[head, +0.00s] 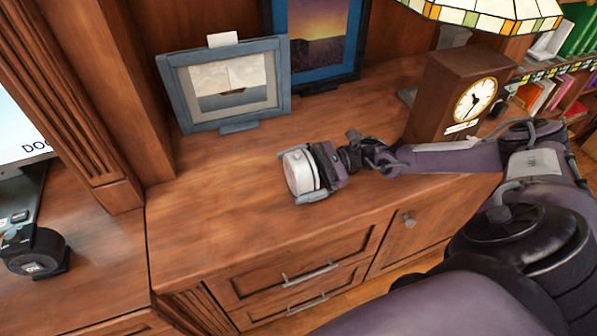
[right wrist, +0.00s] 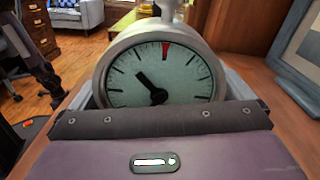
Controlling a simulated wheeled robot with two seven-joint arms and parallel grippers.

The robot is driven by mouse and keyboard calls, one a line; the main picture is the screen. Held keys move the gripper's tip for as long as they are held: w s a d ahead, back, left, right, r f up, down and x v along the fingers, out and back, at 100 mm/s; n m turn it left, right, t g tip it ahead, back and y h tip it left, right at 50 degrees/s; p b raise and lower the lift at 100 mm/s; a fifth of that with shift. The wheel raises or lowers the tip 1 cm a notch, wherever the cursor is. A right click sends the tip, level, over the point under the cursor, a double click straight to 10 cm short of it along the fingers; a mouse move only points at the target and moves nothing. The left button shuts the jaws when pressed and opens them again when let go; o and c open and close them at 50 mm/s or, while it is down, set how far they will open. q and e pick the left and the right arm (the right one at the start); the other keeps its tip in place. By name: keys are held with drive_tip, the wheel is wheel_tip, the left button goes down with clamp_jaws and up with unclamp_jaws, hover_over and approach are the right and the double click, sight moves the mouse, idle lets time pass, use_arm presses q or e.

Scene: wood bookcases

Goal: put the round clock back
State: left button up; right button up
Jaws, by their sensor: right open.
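The round clock (head: 299,173) is a small pale drum on the wood cabinet top, left of centre in the head view. In the right wrist view the round clock (right wrist: 160,75) shows its pale green dial, black hand, red mark at the top and a stem above. My right gripper (head: 316,174) is at the clock, with a finger to either side of it. The jaws are open; I cannot tell whether a finger touches the clock. The clock's underside is hidden, so I cannot see how it rests on the wood. My left gripper is out of view.
A blue-framed boat picture (head: 228,85) stands behind, with a dark sunset picture (head: 318,40) further back. A wooden box clock (head: 460,95) stands to the right beneath a stained-glass lamp (head: 490,14). A black tape dispenser (head: 35,252) sits lower left. The cabinet top (head: 200,215) in front is clear.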

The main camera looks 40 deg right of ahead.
drive_tip(key=shift+r, duration=0.1)
drive_tip(key=c, duration=1)
